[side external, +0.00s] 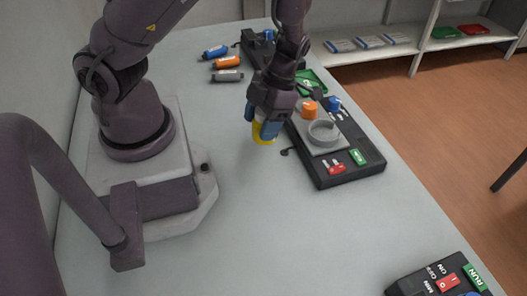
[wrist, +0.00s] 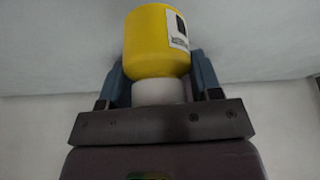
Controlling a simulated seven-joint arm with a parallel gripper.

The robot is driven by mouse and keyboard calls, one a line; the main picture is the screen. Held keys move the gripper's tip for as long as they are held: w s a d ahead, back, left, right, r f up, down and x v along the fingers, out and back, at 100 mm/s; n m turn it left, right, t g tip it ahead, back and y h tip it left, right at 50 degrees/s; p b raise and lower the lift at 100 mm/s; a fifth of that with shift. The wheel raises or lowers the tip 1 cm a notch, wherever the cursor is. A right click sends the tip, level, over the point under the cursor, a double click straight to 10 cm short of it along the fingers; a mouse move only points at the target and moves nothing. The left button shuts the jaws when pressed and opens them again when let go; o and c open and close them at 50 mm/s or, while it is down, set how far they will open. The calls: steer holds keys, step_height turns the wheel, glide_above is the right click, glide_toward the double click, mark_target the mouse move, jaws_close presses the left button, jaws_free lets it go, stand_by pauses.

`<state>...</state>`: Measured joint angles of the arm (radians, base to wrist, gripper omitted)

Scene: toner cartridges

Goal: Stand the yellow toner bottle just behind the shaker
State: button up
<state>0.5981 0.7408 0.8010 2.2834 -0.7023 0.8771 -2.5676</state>
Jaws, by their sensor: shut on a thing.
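The yellow toner bottle (side external: 264,136) is in my gripper (side external: 263,122), which points down above the bare table. In the wrist view the blue fingers of my gripper (wrist: 158,72) are on either side of the bottle's white neck; the yellow body (wrist: 152,42) with a small label extends beyond them. A black machine that looks like the shaker (side external: 335,155) stands just right of my gripper. It has a grey plate with a round grey ring (side external: 323,133), a red switch and a green label. The gap under the bottle is hard to judge.
Blue (side external: 215,52), orange (side external: 226,63) and grey (side external: 227,76) bottles lie at the back. Another black unit (side external: 440,275) is at lower right. The table's front middle is clear.

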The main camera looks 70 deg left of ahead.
step_height(320, 180, down, 7)
steer(key=shift+r, duration=0.1)
stand_by(0.4)
steer(key=o, duration=0.9)
steer(key=shift+o, duration=0.2)
